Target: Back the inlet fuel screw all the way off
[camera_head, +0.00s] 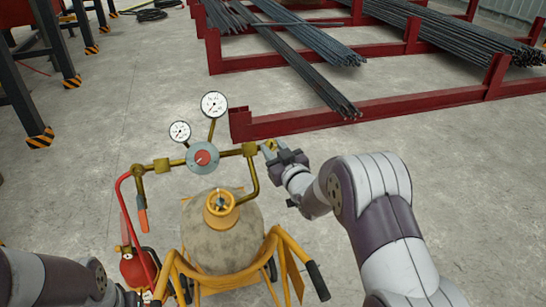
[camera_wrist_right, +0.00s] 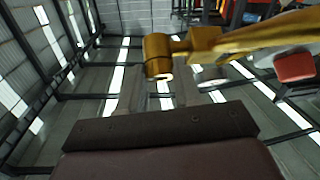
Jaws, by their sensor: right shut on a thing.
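The brass regulator assembly (camera_head: 203,158) stands above a grey gas cylinder. Its brass pipe runs right to an elbow (camera_head: 250,149), then down towards the cylinder. My right gripper (camera_head: 268,149) is at the right end of this pipe, shut on a small brass piece, which appears to be the inlet fuel screw (camera_head: 271,144). The fingers hide most of it. In the right wrist view, a brass fitting (camera_wrist_right: 158,56) and pipe (camera_wrist_right: 250,36) show close above a dark gripper part. My left arm enters at bottom left; its gripper is not visible.
Two round gauges (camera_head: 214,104) rise above the regulator. A yellow cart (camera_head: 282,262) with black grips carries the cylinder (camera_head: 222,238). Red racks with rebar (camera_head: 300,70) stand behind. Floor at far right is clear.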

